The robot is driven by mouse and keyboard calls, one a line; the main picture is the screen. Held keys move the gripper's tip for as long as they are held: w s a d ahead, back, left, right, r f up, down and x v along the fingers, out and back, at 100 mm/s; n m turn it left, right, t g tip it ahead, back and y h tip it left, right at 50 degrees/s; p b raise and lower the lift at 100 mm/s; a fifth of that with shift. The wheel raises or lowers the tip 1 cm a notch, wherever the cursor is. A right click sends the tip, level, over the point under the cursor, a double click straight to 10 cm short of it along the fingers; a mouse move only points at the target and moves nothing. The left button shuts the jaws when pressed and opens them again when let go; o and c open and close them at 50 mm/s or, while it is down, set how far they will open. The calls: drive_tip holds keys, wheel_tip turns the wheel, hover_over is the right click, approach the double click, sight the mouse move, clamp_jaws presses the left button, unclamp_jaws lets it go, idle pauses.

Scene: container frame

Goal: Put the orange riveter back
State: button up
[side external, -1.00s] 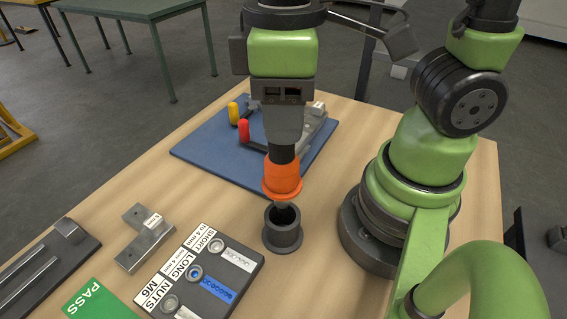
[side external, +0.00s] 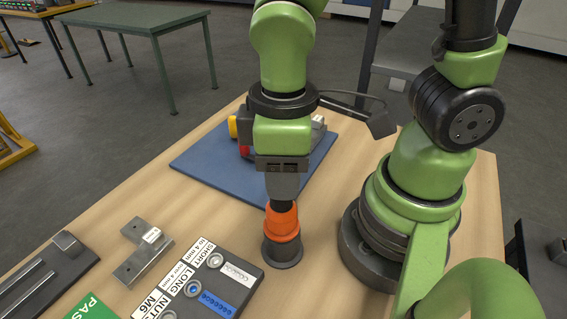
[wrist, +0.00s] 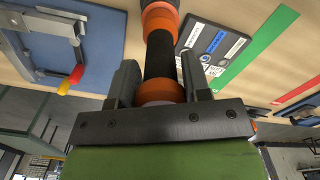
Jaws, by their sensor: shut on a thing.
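The orange riveter (side external: 282,222) stands upright with its lower end in the dark round holder (side external: 283,252) on the wooden table. Its orange collar is at the holder's mouth. Whether it is fully seated I cannot tell. My gripper (side external: 282,203) is directly above, pointing down and shut on the riveter's upper part. In the wrist view my gripper (wrist: 158,80) has a finger on each side of the riveter (wrist: 160,55), which shows a black body between orange bands. The part inside the holder is hidden.
A dark tray with labelled compartments (side external: 212,260) stands close to the holder, front left. A metal L-shaped bracket (side external: 140,250) lies farther left. Behind is a blue mat (side external: 205,160) bearing a clamp fixture with red and yellow tips. A green PASS area (side external: 92,310) is front left.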

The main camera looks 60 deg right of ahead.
drive_tip(key=shift+f, duration=0.25)
drive_tip(key=o, duration=0.9)
drive_tip(key=shift+f, duration=0.1)
drive_tip(key=shift+c, duration=0.2)
wheel_tip(320, 180, up, 13)
drive_tip(key=shift+f, duration=0.15)
drive_tip(key=shift+d+r, duration=0.15)
drive_tip(key=shift+r, duration=0.05)
drive_tip(key=s+d+r+m+t+y, duration=0.1)
drive_tip(key=d+r+m+t+y, duration=0.1)
drive_tip(key=d+m+t, duration=0.4)
drive_tip(key=shift+s+d+r+m+t, duration=0.25)
drive_tip(key=shift+m+t, duration=0.35)
drive_tip(key=shift+m, duration=1.2)
